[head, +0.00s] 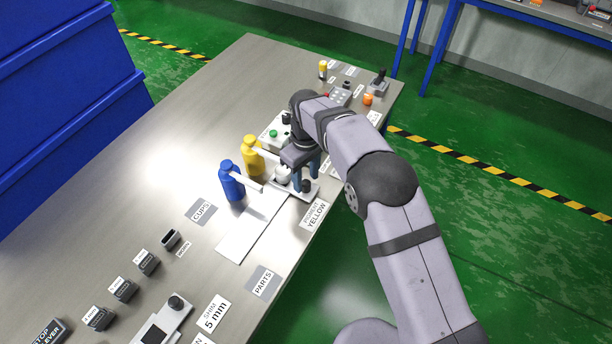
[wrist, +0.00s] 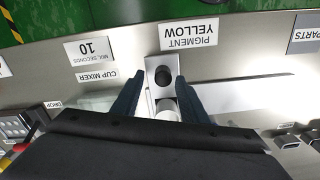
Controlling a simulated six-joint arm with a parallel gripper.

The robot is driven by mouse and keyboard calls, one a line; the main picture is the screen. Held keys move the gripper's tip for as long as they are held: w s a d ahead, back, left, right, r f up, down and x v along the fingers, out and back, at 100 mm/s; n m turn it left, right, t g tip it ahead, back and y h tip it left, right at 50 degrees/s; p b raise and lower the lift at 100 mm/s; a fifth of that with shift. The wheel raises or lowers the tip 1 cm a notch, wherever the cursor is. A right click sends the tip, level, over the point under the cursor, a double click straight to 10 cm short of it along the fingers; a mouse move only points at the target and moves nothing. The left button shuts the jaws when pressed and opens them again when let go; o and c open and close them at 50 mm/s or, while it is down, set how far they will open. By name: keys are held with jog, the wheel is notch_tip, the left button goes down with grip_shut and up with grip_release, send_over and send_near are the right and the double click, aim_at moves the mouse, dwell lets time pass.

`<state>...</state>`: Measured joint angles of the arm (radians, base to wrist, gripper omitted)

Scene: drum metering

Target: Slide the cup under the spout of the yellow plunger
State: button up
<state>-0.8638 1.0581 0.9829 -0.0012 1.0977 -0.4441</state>
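The yellow plunger (head: 253,158) is a yellow bottle standing on the table, with a pale spout reaching right toward my gripper. A white, rounded thing that looks like the cup (head: 283,174) is partly hidden by my gripper; part of it shows low in the wrist view (wrist: 168,108). It is on a grey metal plate with a black knob (wrist: 163,77); the knob also shows in the head view (head: 306,186). My gripper (head: 306,172) is open, pointing down. Its two dark blue fingers (wrist: 157,98) stand either side of the plate. Whether they touch anything cannot be told.
The blue plunger (head: 232,181) stands left of the yellow one, its spout beside the plate. A white strip (head: 245,232) lies in front. A "PIGMENT YELLOW" label (head: 315,214) is by the table edge. Small dark blocks (head: 123,290) line the front left. A green-buttoned box (head: 273,134) stands behind.

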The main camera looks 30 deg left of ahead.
jog(key=shift+w+r+b, duration=0.1)
jog(key=shift+r+b, duration=0.9)
jog(key=shift+r, duration=2.65)
jog(key=shift+w+d, duration=0.1)
jog(key=shift+d, duration=0.15)
jog(key=w+d+r+m, duration=0.1)
jog(key=d+m, duration=0.3)
jog(key=d, duration=0.8)
jog(key=w+d+r+m, duration=0.15)
jog(key=d+m, duration=0.25)
jog(key=d, duration=0.9)
jog(key=s+d+f+m, duration=0.3)
jog(key=s+d+m, duration=0.4)
jog(key=s+d, duration=1)
jog(key=shift+s+d+f, duration=0.2)
